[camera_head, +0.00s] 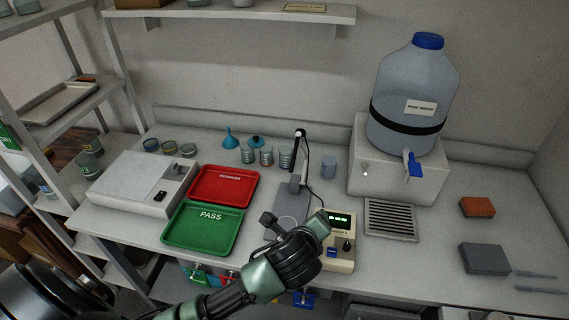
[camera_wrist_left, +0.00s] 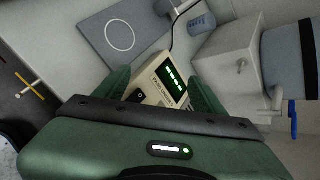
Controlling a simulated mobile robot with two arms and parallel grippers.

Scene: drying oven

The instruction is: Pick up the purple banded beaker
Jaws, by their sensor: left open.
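No beaker shows a clearly purple band. Three small banded beakers stand at the back left of the bench: a left one (camera_head: 151,146), a middle one (camera_head: 168,148) and a right one (camera_head: 187,150); their band colours are hard to tell. My left gripper (camera_head: 296,217) is open and empty above the front of the bench, over the digital instrument. Its two green fingers also show in the left wrist view (camera_wrist_left: 158,78), apart, with the instrument (camera_wrist_left: 163,82) behind them. My right gripper is not in view.
A red tray (camera_head: 224,171) and green PASS tray (camera_head: 181,236) lie left of my gripper. A white flat-topped device (camera_head: 135,182) stands farther left. A lamp stand (camera_head: 300,160) rises behind my gripper. A large water bottle (camera_head: 409,90) stands at the back right.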

